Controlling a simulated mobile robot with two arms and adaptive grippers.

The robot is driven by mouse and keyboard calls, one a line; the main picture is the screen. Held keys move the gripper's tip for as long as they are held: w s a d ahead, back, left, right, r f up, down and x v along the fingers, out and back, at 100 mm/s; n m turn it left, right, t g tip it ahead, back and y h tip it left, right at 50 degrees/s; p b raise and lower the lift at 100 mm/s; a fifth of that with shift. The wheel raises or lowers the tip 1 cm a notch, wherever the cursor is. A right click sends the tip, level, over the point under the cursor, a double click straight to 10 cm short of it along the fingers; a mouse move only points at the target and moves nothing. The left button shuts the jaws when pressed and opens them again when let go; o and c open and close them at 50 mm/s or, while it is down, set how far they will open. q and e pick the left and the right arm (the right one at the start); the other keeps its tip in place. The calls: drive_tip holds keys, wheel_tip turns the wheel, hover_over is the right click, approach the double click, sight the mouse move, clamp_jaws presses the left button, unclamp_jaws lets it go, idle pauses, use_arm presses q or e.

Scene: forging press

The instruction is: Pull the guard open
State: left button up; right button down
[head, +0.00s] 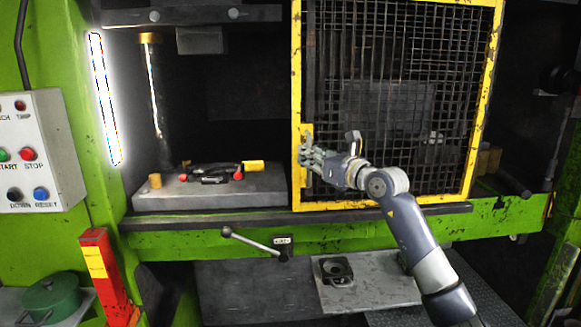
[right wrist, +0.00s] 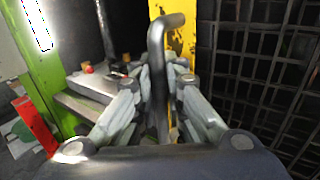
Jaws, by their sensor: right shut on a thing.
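The guard (head: 297,90) is a yellow-framed panel of dark wire mesh. It stands across the right part of the press opening in the head view, and the left part of the opening is uncovered. Its mesh also shows at the right of the right wrist view (right wrist: 265,60). A grey bent-bar handle (right wrist: 157,50) is on the guard's yellow left edge. My right gripper (head: 308,158) is at that edge, its fingers closed around the handle in the right wrist view (right wrist: 160,95). My left gripper is not in view.
A grey die block (head: 220,190) with dark tools and a yellow-ended piece (head: 253,167) lies in the opening. A lever (head: 250,242) sticks out below. A control box (head: 38,150), a red post (head: 105,270) and a green pot (head: 50,298) are at left.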

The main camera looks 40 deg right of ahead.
drive_tip(key=shift+s+d+f, duration=0.15)
drive_tip(key=shift+s+d, duration=0.05)
drive_tip(key=shift+d, duration=0.05)
drive_tip(key=shift+w+a, duration=0.2)
drive_tip(key=shift+a, duration=0.1)
drive_tip(key=c, duration=1.7)
unclamp_jaws()
drive_tip(key=shift+w+a, duration=0.25)
drive_tip(key=shift+a, duration=0.2)
drive_tip(key=shift+o, duration=0.2)
drive_tip(key=shift+s+d, duration=0.2)
drive_tip(key=shift+s, duration=0.35)
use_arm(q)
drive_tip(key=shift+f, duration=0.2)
use_arm(e)
drive_tip(key=s, duration=1.1)
drive_tip(key=shift+s+d, duration=0.2)
drive_tip(key=shift+d, duration=0.05)
